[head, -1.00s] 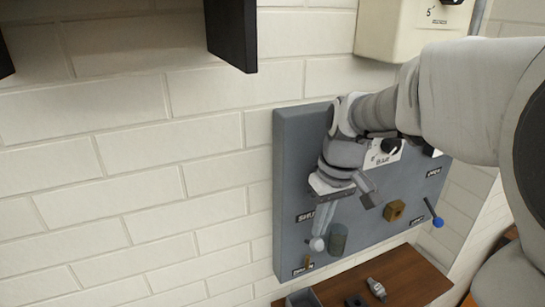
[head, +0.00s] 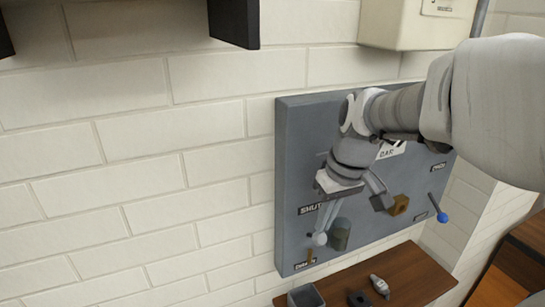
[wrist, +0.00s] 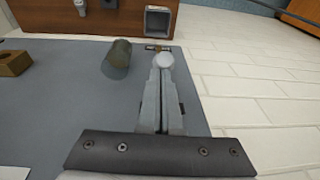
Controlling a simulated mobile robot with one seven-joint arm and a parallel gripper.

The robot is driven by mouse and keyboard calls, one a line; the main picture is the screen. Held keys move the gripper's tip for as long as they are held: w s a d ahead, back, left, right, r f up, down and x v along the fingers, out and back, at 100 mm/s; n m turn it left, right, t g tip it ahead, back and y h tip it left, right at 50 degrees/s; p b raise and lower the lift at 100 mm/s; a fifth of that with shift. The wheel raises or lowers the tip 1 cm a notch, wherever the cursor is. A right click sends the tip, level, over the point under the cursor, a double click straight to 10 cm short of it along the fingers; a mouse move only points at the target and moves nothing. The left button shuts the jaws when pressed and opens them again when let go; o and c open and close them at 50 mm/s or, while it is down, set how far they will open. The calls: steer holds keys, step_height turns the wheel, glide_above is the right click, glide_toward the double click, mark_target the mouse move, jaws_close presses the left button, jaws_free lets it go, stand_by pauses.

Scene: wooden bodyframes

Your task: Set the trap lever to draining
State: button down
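The trap lever's pale round knob (head: 320,239) is on the lower left of the grey panel, between a SHUT label (head: 310,209) above and a partly readable DRAIN label (head: 304,264) below. A dark cylinder (head: 340,236) sits just right of it. My gripper (head: 325,229) points down along the panel with its fingers together, tips at the knob. In the wrist view the knob (wrist: 166,60) shows right at the fingertips (wrist: 163,72). I cannot tell whether the fingers pinch it or only touch it. The lever's rod is hidden.
A brass block (head: 399,205) and a second lever with a blue knob (head: 442,217) are right on the panel. A wooden shelf (head: 410,275) below holds a grey open box (head: 305,297) and small parts. A black shelf overhangs at upper left. The white brick wall at left is clear.

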steer(key=shift+s+f+b, duration=0.15)
steer(key=shift+f+b, duration=0.05)
steer(key=shift+b, duration=0.2)
steer(key=f+t+b, duration=0.1)
steer(key=b, duration=0.2)
steer(key=s+t+b, duration=0.1)
steer(key=b, duration=0.2)
steer(key=shift+s+d+f+y, duration=0.15)
steer(key=shift+d+f+y, duration=0.1)
steer(key=shift+f+y, duration=0.15)
step_height(320, 180, down, 6)
steer(key=s+t+y+b, duration=0.1)
steer(key=t+b, duration=0.4)
steer(key=b, duration=1.4)
steer(key=shift+s+d+y+b, duration=0.4)
steer(key=shift+s, duration=0.4)
steer(key=shift+f+b, duration=0.15)
steer(key=shift+b, duration=0.25)
steer(key=shift+s+d, duration=0.1)
steer(key=shift+s, duration=0.05)
